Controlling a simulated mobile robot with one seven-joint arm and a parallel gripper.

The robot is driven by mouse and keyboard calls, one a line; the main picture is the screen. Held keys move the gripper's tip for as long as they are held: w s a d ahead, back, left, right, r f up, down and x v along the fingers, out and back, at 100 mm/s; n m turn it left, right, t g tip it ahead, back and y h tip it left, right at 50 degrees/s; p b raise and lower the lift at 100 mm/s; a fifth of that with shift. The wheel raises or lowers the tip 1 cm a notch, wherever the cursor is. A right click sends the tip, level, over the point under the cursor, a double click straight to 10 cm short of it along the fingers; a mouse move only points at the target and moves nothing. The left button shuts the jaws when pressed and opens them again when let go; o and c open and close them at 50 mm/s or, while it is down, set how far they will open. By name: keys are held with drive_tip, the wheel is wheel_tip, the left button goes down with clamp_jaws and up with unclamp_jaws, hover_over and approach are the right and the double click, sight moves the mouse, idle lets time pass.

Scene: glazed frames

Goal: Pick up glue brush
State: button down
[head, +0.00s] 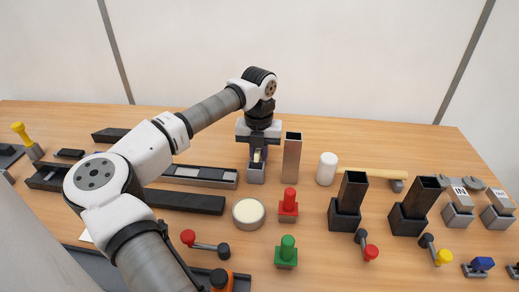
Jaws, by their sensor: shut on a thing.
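My gripper (258,148) points down at the middle of the table, over a small grey block-like holder (256,174). It is shut on a slim thing, which I take to be the glue brush (257,156); a small pale part of it shows between the fingers. The brush is upright, low down at the holder's top. The fingers hide most of it, and I cannot tell whether its lower end is still inside the holder.
A tall brown box tube (292,158) stands close to the right of my gripper. A white cylinder (327,169), a round cream-topped dish (248,214) and a red-knobbed block (289,204) are nearby. Dark rails (190,176) lie left. Two black tubes (352,192) (420,197) stand right.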

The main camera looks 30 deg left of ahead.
wheel_tip(320, 180, up, 10)
drive_tip(key=shift+b, duration=1.1)
